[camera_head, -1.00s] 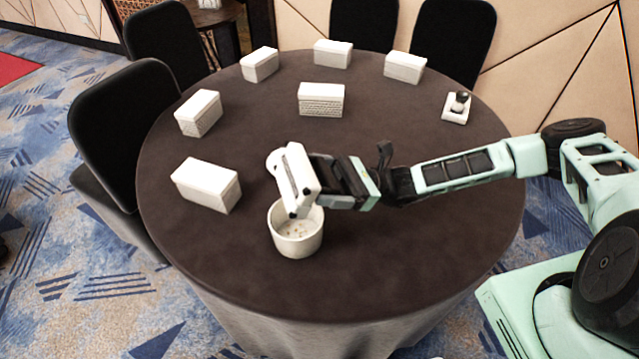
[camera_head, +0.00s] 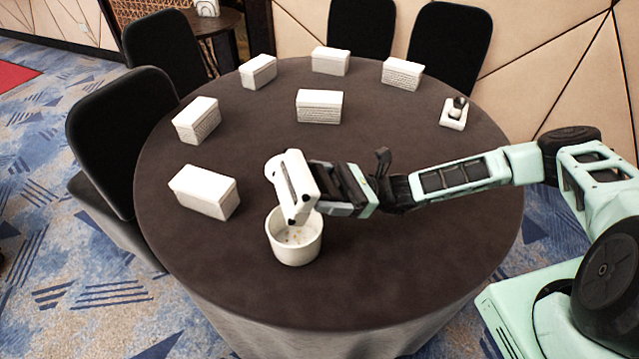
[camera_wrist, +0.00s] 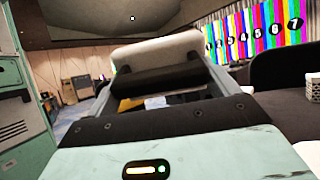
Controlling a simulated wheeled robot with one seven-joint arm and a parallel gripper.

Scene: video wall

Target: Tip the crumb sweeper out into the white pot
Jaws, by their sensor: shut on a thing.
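The white crumb sweeper (camera_head: 294,184) is held tilted on its side, its lower end just above the back rim of the white pot. My gripper (camera_head: 318,185) is shut on it from the right; the fingertips are hard to make out. The sweeper also shows as a pale rounded block in the wrist view (camera_wrist: 157,52), beyond the dark jaws. The white pot (camera_head: 294,250) stands upright on the table, with small brownish crumbs on its inside floor. The sweeper's underside is mostly hidden.
Several white boxes (camera_head: 204,192) stand around the round dark-clothed table (camera_head: 400,270). A small white tray with a dark-topped item (camera_head: 453,113) sits at the right back. Black chairs (camera_head: 118,130) ring the far side.

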